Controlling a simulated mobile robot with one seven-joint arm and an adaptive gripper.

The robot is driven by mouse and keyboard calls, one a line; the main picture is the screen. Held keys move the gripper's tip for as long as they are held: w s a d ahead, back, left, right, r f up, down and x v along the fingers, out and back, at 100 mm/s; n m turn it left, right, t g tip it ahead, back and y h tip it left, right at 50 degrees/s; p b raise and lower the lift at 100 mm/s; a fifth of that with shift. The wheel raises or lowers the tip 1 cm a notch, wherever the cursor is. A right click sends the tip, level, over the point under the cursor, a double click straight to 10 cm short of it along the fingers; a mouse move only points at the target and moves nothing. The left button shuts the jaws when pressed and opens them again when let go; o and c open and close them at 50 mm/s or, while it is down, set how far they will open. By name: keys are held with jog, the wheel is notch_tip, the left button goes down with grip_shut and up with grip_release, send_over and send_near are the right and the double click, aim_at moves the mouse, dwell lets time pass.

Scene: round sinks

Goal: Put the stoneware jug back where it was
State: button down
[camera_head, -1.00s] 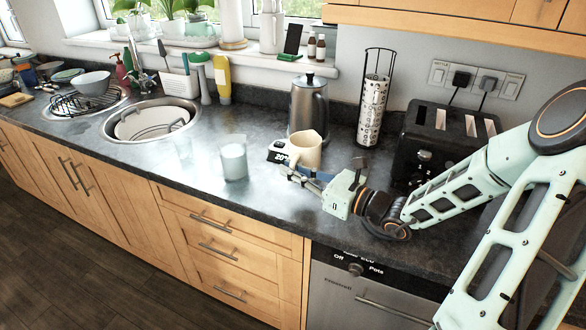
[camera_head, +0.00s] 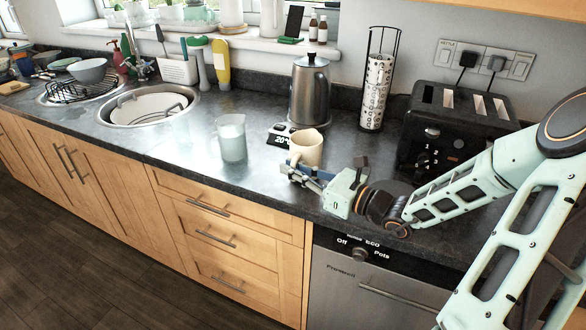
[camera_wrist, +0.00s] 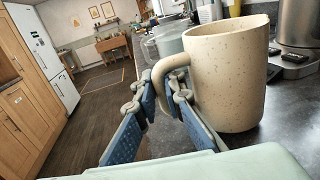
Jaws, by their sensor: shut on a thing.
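The stoneware jug (camera_head: 308,148) is cream and speckled. It stands upright near the middle of the worktop, in front of the kettle. My gripper (camera_head: 297,172) is at its near side, shut on its handle. In the wrist view, the blue-padded fingers of my gripper (camera_wrist: 163,95) are on either side of the handle, and the jug (camera_wrist: 228,75) fills the right of the picture. I cannot tell whether its base touches the worktop.
A small black display unit (camera_head: 279,138) is just behind the jug on its left. The steel kettle (camera_head: 310,90), cup rack (camera_head: 377,90) and black toaster (camera_head: 455,130) stand behind. Bare worktop (camera_head: 255,185) lies front left.

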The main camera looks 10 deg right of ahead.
jog(key=shift+f+b, duration=0.45)
jog(key=shift+f, duration=0.1)
jog(key=c, duration=1.9)
grip_release()
jog(key=shift+c, duration=0.2)
jog(key=shift+f, duration=0.1)
